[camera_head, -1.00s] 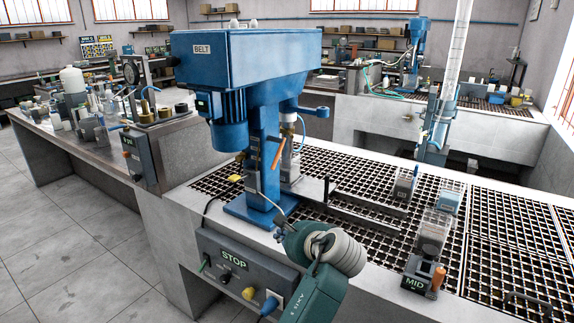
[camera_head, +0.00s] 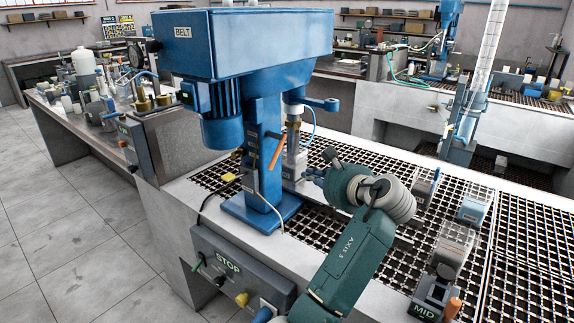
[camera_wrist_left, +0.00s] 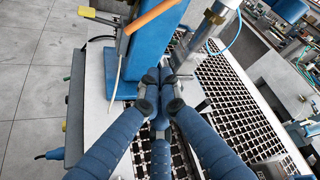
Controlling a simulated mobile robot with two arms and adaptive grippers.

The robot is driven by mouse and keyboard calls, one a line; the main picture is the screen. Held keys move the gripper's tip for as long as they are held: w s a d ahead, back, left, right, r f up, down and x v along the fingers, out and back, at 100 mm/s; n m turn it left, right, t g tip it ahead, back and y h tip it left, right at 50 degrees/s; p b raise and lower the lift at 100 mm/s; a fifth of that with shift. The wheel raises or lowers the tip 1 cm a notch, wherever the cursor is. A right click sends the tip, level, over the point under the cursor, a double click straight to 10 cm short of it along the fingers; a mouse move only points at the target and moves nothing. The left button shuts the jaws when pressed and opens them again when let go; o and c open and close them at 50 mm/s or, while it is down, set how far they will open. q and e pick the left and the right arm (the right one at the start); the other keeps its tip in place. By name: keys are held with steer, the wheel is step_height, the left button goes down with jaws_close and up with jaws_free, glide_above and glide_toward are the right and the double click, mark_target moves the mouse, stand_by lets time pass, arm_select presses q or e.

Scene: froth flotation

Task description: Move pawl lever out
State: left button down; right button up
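The blue flotation machine (camera_head: 262,120) stands on a blue base on the bench. An orange-handled lever (camera_head: 278,151) slants from its column, and a yellow-tipped lever (camera_head: 229,177) sticks out on the column's left. No label shows which one is the pawl lever. Both also show in the left wrist view, the orange handle (camera_wrist_left: 153,15) at top centre and the yellow tip (camera_wrist_left: 86,12) at top left. My left gripper (camera_head: 312,173) is right of the column, below the orange handle and apart from it. In the left wrist view its fingertips (camera_wrist_left: 159,75) meet, with nothing visibly held.
A grey control box (camera_head: 230,270) with a STOP label is on the bench front. Black grating (camera_head: 405,250) covers the bench top to the right. Clear boxes (camera_head: 455,247) and a MID block (camera_head: 428,310) stand at right.

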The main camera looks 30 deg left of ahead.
mark_target(277, 152)
arm_select(q)
steer(key=w+a+f+p, duration=0.1)
steer(key=a+p, duration=0.4)
steer(key=a, duration=0.4)
steer(key=shift+w+a, duration=0.15)
steer(key=shift+w, duration=0.25)
arm_select(e)
steer(key=r, duration=0.5)
steer(key=shift+w+d+r, duration=0.1)
steer(key=shift+w+d, duration=0.1)
steer(key=shift+w, duration=0.05)
arm_select(q)
steer(key=shift+w, duration=0.1)
arm_select(e)
steer(key=shift+w, duration=0.15)
